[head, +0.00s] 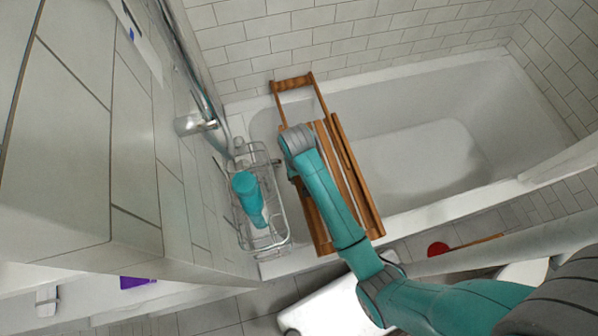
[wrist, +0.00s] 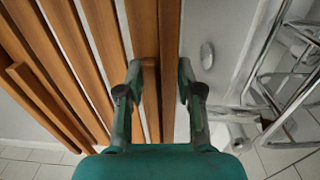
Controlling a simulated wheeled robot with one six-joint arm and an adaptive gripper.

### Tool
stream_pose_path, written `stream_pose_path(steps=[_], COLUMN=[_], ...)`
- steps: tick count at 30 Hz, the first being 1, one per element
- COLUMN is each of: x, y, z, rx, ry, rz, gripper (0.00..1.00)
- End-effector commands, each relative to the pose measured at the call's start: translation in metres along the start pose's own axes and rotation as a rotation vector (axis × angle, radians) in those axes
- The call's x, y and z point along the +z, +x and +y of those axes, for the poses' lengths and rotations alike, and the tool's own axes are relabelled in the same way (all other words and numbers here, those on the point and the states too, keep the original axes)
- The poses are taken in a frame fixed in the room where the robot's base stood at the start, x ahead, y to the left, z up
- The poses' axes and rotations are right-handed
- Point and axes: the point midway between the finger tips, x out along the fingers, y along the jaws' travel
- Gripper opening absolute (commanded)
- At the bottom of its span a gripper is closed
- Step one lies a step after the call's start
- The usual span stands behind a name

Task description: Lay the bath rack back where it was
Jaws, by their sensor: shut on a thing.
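The bath rack (head: 361,185) is a brown wooden slatted frame lying crosswise over the left part of the bathtub (head: 470,72). Its far handle end is near the back wall, and its near end reaches over the front rim. I cannot tell whether it rests on the rims or hangs just above them. In the wrist view, my gripper (wrist: 160,84) is shut on a long side slat of the bath rack (wrist: 144,25), with one finger on each side. In the head view, my arm hides part of the rack, and the fingertips are hidden.
A wire caddy (head: 281,212) with a teal bottle (head: 247,193) hangs close left of the rack. Its wires also show at right in the wrist view (wrist: 285,85). A metal rail (head: 190,62) runs along the left wall. The tub's right part is empty. A red round object (head: 437,249) is on the floor.

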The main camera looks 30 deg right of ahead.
Motion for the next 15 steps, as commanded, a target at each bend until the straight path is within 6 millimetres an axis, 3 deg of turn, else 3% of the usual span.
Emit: stream_pose_path(steps=[15], x=[-0.001], y=[0.023], z=[-0.001], rx=[0.000], ry=[0.000], rz=[0.001], gripper=[0.00])
